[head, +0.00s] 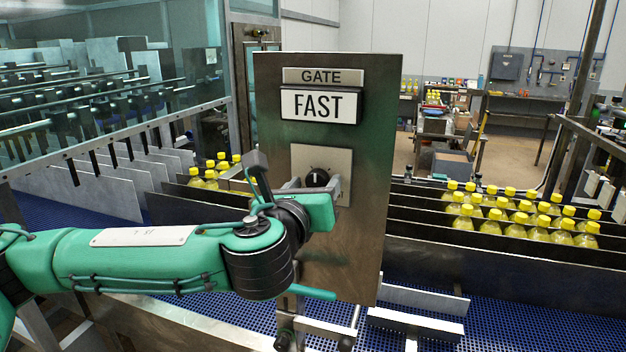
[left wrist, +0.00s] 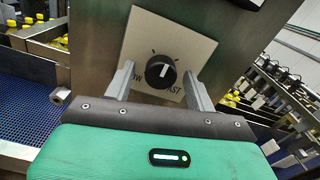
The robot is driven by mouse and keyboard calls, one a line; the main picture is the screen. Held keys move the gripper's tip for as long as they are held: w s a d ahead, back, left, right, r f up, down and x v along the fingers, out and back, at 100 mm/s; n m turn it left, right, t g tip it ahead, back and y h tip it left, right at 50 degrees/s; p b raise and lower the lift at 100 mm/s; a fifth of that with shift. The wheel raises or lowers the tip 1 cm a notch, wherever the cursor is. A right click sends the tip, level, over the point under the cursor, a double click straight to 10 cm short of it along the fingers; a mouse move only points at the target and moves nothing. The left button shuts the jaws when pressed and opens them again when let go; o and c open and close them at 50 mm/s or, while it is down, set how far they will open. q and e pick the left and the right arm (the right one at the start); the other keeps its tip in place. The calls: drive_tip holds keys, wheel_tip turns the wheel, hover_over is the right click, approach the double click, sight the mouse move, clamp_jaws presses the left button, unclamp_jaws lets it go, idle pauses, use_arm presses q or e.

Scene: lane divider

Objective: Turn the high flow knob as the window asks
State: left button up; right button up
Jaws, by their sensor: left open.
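The black round knob (head: 317,177) sits on a pale square plate on the upright metal panel (head: 349,240). In the left wrist view the knob (left wrist: 161,74) has a white pointer line aimed roughly up, and the plate (left wrist: 190,48) has tick marks, with "FAST" at lower right and letters ending in "OW" at lower left. A window (head: 319,105) above the knob reads "FAST", under a "GATE" label (head: 324,76). My left gripper (left wrist: 158,82) is open, its two fingers on either side of the knob, apart from it in the picture. My right gripper is not in view.
Yellow-capped bottles (head: 513,215) stand in lanes between dark dividers right of the panel. More bottles (head: 210,172) stand behind my left arm. A blue conveyor belt (head: 500,298) runs below, and a glass guard (head: 110,60) stands at upper left.

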use_arm(q)
drive_tip(key=c, duration=1)
drive_tip(key=shift+n+b, duration=6)
drive_tip(key=shift+n, duration=2.1)
